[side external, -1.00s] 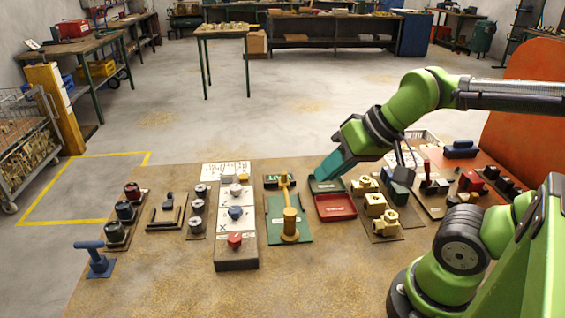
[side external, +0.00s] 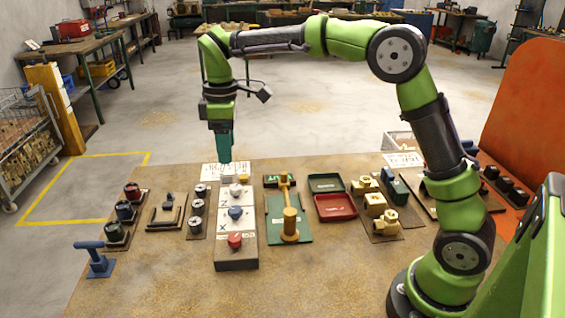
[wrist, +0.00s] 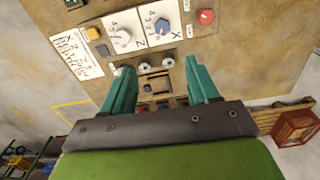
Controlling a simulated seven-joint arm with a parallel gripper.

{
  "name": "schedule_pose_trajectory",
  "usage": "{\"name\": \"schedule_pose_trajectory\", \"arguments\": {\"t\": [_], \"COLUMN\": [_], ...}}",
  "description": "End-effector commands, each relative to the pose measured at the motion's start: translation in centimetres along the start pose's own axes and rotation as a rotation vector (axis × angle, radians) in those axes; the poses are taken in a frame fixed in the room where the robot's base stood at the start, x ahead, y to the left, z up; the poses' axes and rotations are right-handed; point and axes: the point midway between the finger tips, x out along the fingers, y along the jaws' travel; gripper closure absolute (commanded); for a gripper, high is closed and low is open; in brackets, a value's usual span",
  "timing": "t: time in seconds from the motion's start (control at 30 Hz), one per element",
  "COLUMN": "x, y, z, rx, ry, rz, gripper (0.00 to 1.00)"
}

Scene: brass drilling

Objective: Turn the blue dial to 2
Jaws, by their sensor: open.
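The blue dial (side external: 236,213) sits in the middle of a white-topped control box (side external: 222,225), between a white dial (side external: 236,190) and a red knob (side external: 235,240). In the wrist view the blue dial (wrist: 161,25) is near the top edge, on a plate marked X with small numbers around it. I cannot tell which number it points at. My gripper (side external: 225,160) points down, above and behind the far end of the box, apart from the dial. In the wrist view my gripper (wrist: 158,68) has its teal fingers apart with nothing between them.
A handwritten sheet (side external: 226,170) lies behind the box. Several grey knobs (side external: 198,205) stand left of it. A green plate with a brass post (side external: 290,222) stands to the right, with a red tray (side external: 335,207) beyond. The bench front is clear.

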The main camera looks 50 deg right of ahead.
Motion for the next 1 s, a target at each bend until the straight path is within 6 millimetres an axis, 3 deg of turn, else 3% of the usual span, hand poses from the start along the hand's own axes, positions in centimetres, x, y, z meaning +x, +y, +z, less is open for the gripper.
{"name": "schedule_pose_trajectory", "arguments": {"t": [0.27,0.8,1.0], "x": [2.0,13.4,16.1], "y": [-0.3,-0.5,-0.5], "z": [0.4,0.6,0.6], "rx": [-0.053,-0.049,-0.048], "ry": [-0.018,-0.016,-0.015], "rz": [-0.016,-0.017,-0.015], "gripper": [0.4,0.4,0.4]}}
